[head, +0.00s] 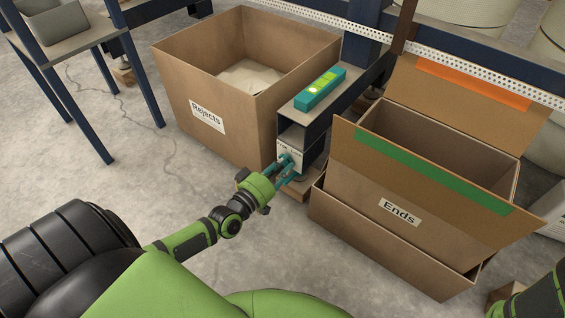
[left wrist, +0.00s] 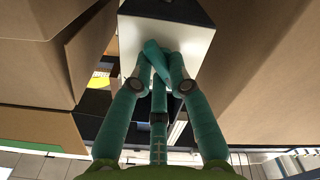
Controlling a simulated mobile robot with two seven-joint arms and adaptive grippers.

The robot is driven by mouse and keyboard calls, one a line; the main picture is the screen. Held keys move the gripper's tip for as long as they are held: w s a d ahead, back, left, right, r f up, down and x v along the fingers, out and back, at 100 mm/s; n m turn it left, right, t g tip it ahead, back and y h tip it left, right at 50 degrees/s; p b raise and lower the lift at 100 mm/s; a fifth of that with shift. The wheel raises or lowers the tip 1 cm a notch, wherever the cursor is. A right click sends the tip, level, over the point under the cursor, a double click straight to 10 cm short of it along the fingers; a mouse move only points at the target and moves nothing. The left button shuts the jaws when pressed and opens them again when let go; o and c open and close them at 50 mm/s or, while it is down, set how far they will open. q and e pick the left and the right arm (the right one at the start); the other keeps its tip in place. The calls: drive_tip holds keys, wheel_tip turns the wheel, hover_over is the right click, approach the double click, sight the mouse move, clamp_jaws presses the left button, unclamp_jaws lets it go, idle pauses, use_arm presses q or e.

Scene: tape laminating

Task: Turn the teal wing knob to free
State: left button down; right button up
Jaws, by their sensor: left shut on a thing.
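The teal wing knob (left wrist: 155,57) sits on a white plate (left wrist: 188,42) in the left wrist view, between my finger ends. My left gripper (left wrist: 160,75) has teal fingers and is shut on the knob. In the head view my left gripper (head: 286,168) reaches the labelled white plate (head: 291,151) on the end of a dark beam. There the fingers mostly hide the knob, and its exact turn angle is hard to tell. My right gripper is not seen; only a piece of green and black arm shows at the lower right.
A cardboard box marked Rejects (head: 180,95) stands left of the beam and an open box marked Ends (head: 365,190) stands right of it, both close. A teal device with a lit green face (head: 320,88) lies on the beam. Bare concrete floor (head: 125,165) is at left.

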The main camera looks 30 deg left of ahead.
use_arm(q)
drive_tip(key=shift+n, duration=1)
drive_tip(key=c, duration=1.2)
unclamp_jaws()
drive_tip(key=s, duration=0.8)
drive_tip(key=s+a, duration=0.1)
drive_tip(key=s, duration=0.3)
